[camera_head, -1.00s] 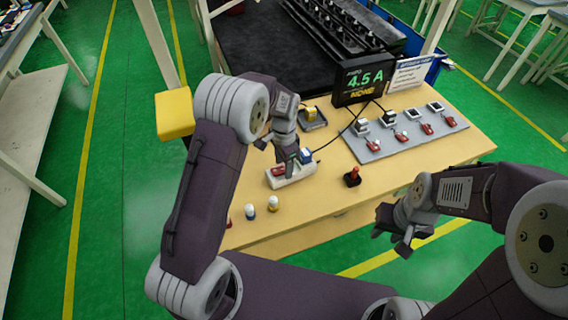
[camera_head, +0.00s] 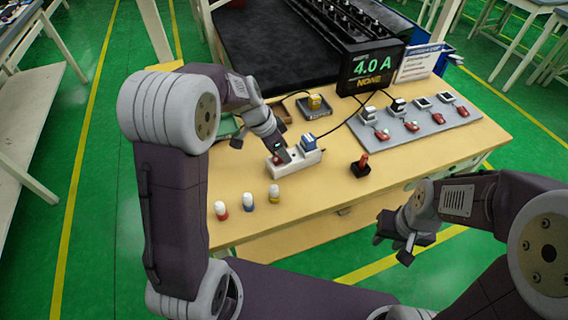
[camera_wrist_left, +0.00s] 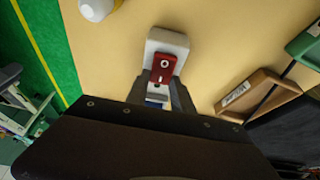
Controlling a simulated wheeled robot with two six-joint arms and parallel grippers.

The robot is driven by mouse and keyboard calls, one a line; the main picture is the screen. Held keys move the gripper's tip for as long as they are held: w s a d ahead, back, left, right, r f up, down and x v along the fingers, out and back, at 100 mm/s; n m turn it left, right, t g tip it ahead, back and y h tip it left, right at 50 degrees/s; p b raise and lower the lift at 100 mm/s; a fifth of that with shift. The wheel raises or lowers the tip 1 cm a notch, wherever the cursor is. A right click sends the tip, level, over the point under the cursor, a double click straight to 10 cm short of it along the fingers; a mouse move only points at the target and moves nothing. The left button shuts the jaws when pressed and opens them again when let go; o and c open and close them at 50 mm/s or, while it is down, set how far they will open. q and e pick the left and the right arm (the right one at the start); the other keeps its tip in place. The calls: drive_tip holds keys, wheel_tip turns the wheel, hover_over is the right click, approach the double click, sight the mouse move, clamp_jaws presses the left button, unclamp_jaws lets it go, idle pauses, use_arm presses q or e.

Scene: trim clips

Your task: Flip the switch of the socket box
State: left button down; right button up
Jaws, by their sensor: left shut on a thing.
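The white socket box (camera_head: 296,167) lies on the table near its middle, with a blue plug (camera_head: 308,142) at its right end. Its red rocker switch (camera_wrist_left: 163,68), marked O and I, shows in the left wrist view. In the head view my gripper partly hides the switch. My right gripper (camera_head: 393,244) is open and empty, off the table's front edge.
A black display (camera_head: 371,70) reads 4.0 A. A grey board (camera_head: 425,125) holds several red switches. A red-and-black joystick-like part (camera_head: 361,166) stands right of the box. Small capped bottles (camera_head: 248,202) stand at front left. A yellow part in a dark tray (camera_head: 314,105) is behind.

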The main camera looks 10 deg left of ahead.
use_arm(q)
drive_tip(key=shift+f+b, duration=0.3)
drive_tip(key=shift+b, duration=0.1)
drive_tip(key=shift+s+r, duration=0.1)
drive_tip(key=shift+r, duration=0.2)
use_arm(e)
wheel_tip(320, 180, down, 2)
drive_tip(key=shift+f, duration=0.15)
use_arm(q)
drive_tip(key=c, duration=1.1)
unclamp_jaws()
drive_tip(key=shift+r, duration=0.15)
drive_tip(key=v, duration=0.9)
drive_tip(key=shift+s+a, duration=0.15)
drive_tip(key=shift+a, duration=0.05)
use_arm(e)
drive_tip(key=shift+r, duration=0.35)
